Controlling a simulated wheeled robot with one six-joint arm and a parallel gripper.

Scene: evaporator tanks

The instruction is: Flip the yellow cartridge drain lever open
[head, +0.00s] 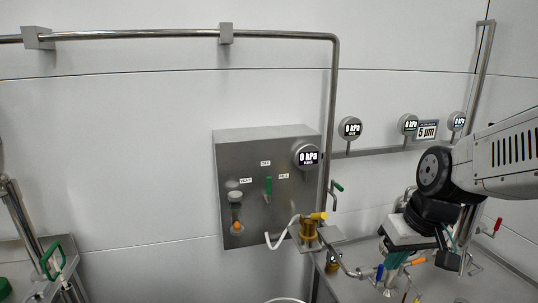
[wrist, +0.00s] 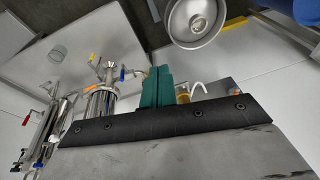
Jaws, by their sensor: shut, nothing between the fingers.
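The yellow lever (head: 318,215) sits on top of a small brass-coloured cartridge (head: 309,232) in front of the steel panel. A curved white hose (head: 280,236) comes off its left side. My gripper (head: 392,270) is to the right of the cartridge and apart from it, pointing down. In the wrist view its teal fingers (wrist: 158,72) are together, with nothing between them. The brass cartridge (wrist: 183,96) shows partly just right of the fingers there, with the white hose (wrist: 199,87) beside it. The yellow lever cannot be made out clearly in the wrist view.
A steel panel (head: 240,160) with a green handle (head: 268,188) and a gauge (head: 306,157) is on the wall. Blue (head: 379,272) and orange (head: 417,261) handles are close to my gripper. A vertical pipe (head: 330,120) runs behind the cartridge. A round steel vessel (wrist: 193,20) shows in the wrist view.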

